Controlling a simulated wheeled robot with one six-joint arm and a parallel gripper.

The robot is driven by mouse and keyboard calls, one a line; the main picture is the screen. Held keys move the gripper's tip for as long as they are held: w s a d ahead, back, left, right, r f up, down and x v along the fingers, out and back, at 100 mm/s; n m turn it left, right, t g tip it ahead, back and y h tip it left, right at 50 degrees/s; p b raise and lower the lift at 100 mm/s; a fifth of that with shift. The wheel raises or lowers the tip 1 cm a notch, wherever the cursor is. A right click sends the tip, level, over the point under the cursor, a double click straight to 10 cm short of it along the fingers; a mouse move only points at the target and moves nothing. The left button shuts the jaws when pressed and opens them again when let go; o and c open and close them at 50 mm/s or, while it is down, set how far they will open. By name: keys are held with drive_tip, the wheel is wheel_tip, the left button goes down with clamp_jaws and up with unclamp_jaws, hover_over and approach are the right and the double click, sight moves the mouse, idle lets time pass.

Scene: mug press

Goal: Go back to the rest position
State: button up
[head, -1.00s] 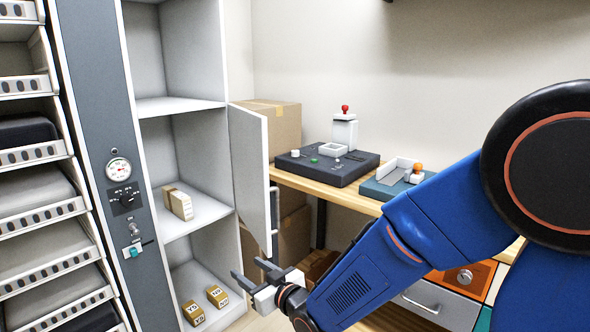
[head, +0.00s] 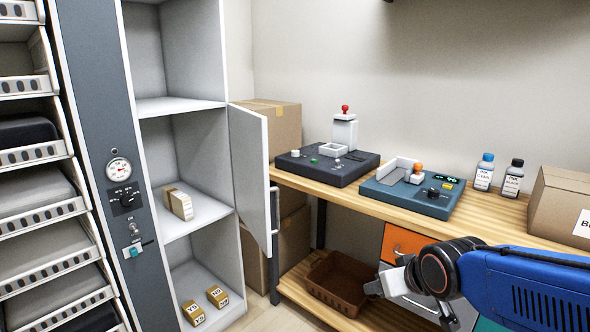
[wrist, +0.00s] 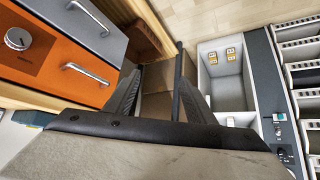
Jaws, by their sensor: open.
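My gripper (head: 382,284) is in front of the bench drawers at the lower right of the head view, below the bench top. In the wrist view, its two dark fingers (wrist: 155,88) are spread apart with nothing held between them. The blue arm comes in from the right edge of the head view and hides part of the drawers.
The cabinet door (head: 250,170) stands open beside the bench (head: 440,238). A press (head: 330,165) and a teal device (head: 415,192) sit on the bench. An orange drawer (head: 405,242) is near my gripper. A brown bin (head: 335,280) sits on the lower shelf.

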drive_tip(key=s+d+m+g+h, duration=0.1)
drive_tip(key=s+d, duration=0.3)
drive_tip(key=s, duration=0.4)
drive_tip(key=s+d+m+g, duration=0.1)
drive_tip(key=s+d+g, duration=0.1)
drive_tip(key=s+d, duration=0.2)
drive_tip(key=s, duration=0.3)
drive_tip(key=shift+s+r+m+h, duration=0.25)
drive_tip(key=shift+s+m+h, duration=0.05)
drive_tip(key=shift+s+h, duration=0.1)
drive_tip(key=shift+w, duration=0.1)
